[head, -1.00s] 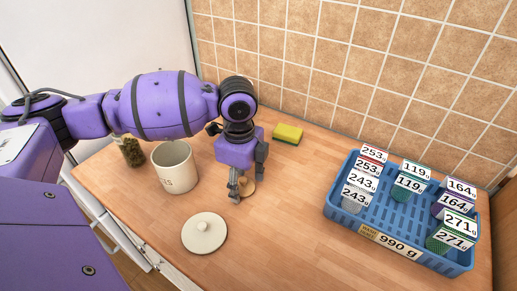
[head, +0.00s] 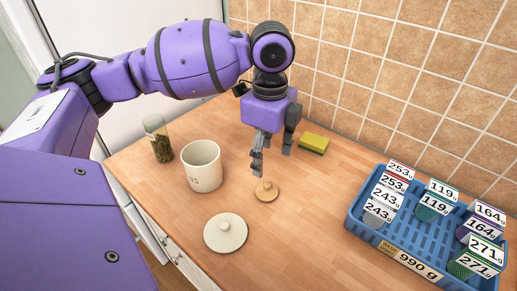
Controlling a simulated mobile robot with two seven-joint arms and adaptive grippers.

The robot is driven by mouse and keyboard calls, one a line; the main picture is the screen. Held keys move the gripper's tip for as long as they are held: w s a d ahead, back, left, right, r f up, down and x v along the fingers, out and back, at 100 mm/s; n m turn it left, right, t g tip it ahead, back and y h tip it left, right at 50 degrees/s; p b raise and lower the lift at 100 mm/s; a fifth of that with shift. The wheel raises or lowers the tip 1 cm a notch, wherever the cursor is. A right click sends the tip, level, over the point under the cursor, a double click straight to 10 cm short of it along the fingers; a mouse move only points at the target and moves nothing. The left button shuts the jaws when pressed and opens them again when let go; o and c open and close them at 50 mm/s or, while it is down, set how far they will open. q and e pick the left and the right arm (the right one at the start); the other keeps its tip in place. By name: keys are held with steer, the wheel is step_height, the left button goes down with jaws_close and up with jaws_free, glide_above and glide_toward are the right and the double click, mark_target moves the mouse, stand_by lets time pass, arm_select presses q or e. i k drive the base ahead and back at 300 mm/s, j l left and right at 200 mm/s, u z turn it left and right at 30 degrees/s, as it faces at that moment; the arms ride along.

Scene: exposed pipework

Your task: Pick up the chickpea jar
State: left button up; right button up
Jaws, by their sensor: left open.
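A glass jar (head: 162,149) with dark green-brown contents in its lower part stands at the left of the worktop, beyond my left arm. No label on it is readable, so I cannot tell if it is the chickpea jar. A round wooden lid with a knob (head: 266,192) lies flat on the worktop. My left gripper (head: 257,165) points down just above the wooden lid, open and empty, with a gap between them. My right gripper is not in view.
A sponge (head: 314,143) lies near the tiled wall. A blue basket (head: 405,236) of tagged containers stands at right. The middle front is clear.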

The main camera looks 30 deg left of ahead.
mark_target(160, 140)
steer(key=k, duration=1.5)
